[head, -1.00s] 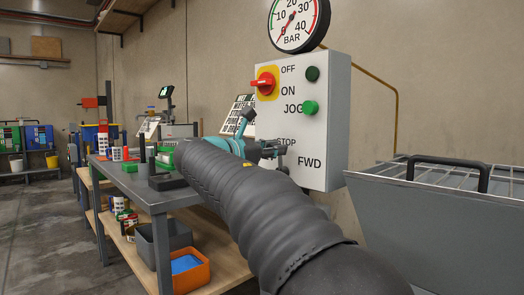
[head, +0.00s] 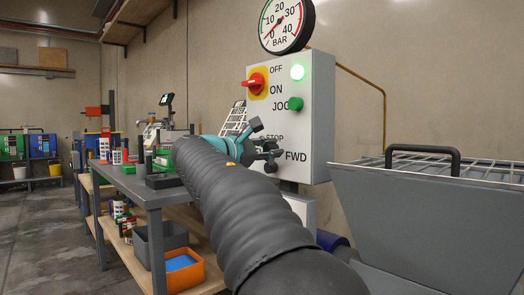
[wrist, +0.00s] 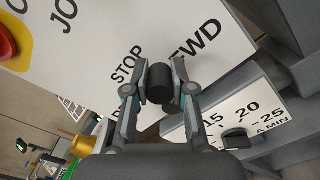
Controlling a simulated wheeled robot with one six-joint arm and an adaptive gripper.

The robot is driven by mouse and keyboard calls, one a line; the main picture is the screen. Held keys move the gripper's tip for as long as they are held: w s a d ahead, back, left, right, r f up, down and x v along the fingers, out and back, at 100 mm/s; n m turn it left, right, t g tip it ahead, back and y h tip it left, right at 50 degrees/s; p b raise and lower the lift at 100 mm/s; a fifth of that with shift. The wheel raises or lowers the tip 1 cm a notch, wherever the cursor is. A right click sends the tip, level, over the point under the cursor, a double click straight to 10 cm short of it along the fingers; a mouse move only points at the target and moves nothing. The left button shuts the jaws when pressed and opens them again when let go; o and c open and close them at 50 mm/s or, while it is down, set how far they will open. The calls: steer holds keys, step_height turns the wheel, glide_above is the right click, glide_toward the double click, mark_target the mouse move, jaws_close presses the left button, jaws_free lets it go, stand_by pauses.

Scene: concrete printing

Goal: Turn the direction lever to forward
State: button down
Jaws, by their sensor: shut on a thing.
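The direction lever (wrist: 160,83) shows as a black cylindrical grip between the STOP and FWD labels in the wrist view. My gripper (wrist: 160,75) is shut on it, a finger on each side. In the head view my gripper (head: 272,154) is at the lower left of the box, between STOP and FWD, and largely hides the lever. The lever's exact angle is hard to tell.
The red switch (head: 256,80), lit green lamp (head: 297,72) and green JOG button (head: 295,104) are above. A pressure gauge (head: 287,22) tops the box. A grey hopper (head: 425,210) stands right, a workbench (head: 130,180) left. A numbered dial (wrist: 238,138) sits below the box.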

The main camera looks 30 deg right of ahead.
steer(key=shift+w+a+f, duration=0.1)
steer(key=shift+f, duration=0.15)
steer(key=c, duration=1)
jaws_free()
steer(key=shift+a, duration=0.2)
steer(key=shift+d+r, duration=0.1)
steer(key=shift+d, duration=0.05)
steer(key=a, duration=0.4)
steer(key=s+a, duration=0.1)
steer(key=a, duration=0.3)
steer(key=s+a, duration=0.1)
steer(key=a, duration=0.3)
steer(key=shift+s, duration=0.2)
steer(key=shift+d, duration=0.1)
